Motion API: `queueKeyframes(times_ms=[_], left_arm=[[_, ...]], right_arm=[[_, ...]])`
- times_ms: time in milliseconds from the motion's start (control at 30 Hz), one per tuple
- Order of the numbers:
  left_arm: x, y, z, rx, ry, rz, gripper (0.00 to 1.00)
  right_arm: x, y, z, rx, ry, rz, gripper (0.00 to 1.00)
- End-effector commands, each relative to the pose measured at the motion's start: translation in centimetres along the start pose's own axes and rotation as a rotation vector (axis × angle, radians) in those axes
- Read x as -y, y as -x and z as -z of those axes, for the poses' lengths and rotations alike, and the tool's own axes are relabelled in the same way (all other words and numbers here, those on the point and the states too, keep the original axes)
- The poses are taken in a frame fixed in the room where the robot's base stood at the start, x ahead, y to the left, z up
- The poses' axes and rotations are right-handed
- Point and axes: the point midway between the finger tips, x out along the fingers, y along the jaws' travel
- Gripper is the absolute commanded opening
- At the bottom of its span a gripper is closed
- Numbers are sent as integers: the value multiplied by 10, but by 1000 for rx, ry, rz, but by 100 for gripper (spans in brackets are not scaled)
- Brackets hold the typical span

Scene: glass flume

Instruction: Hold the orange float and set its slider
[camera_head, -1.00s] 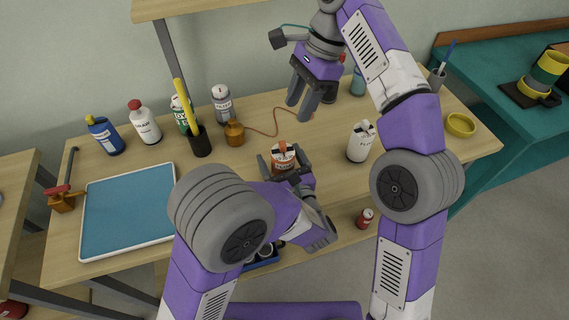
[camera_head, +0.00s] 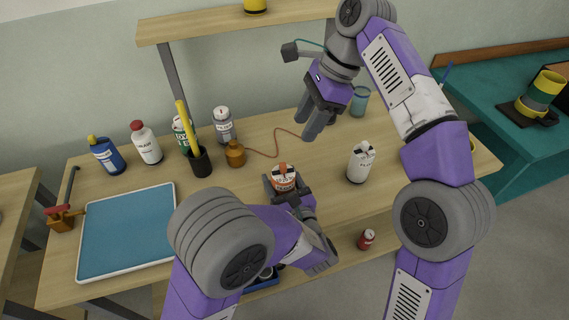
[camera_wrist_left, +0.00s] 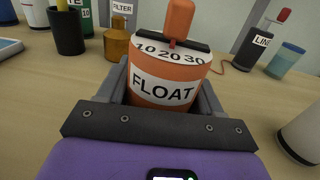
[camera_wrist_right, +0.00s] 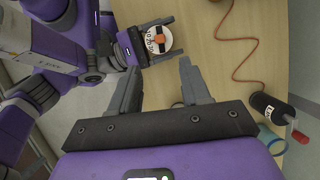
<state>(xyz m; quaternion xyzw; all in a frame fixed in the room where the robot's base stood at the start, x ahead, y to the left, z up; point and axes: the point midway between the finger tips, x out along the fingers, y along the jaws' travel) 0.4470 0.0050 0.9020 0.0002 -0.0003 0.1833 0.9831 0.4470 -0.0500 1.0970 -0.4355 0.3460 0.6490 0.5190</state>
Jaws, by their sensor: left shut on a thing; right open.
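The orange float (camera_head: 284,178) is a short orange cylinder with a white FLOAT label. My left gripper (camera_head: 286,187) is shut on it, one finger on each side, near the front of the bench. In the left wrist view the float (camera_wrist_left: 168,78) is upright, with its base hidden. Its slider (camera_wrist_left: 178,22) is an orange knob in a dark slot, behind a 10, 20, 30 scale. The slider also shows from above in the right wrist view (camera_wrist_right: 158,38). My right gripper (camera_head: 314,124) is open and empty, above the bench behind the float, apart from the slider.
A white bottle (camera_head: 361,162) stands to the right of the float. A brown bottle (camera_head: 235,154), a black pen cup (camera_head: 200,163) and several bottles stand at the back left. A thin red-brown cord (camera_head: 272,153) lies behind the float. A blue tray (camera_head: 128,230) lies at left.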

Motion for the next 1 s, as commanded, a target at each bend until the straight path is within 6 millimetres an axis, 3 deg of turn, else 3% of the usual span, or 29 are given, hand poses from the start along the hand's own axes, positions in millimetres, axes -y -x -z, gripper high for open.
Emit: queueKeyframes(times_ms=[267,700,1000], left_arm=[[0,0,0,1,0,0,30],[0,0,0,1,1,0,30],[0,0,0,1,1,0,30]], right_arm=[[-1,-20,0,2,-14,0,47],[-1,-91,1,1,-13,-1,47],[0,-118,0,2,-12,2,47]])
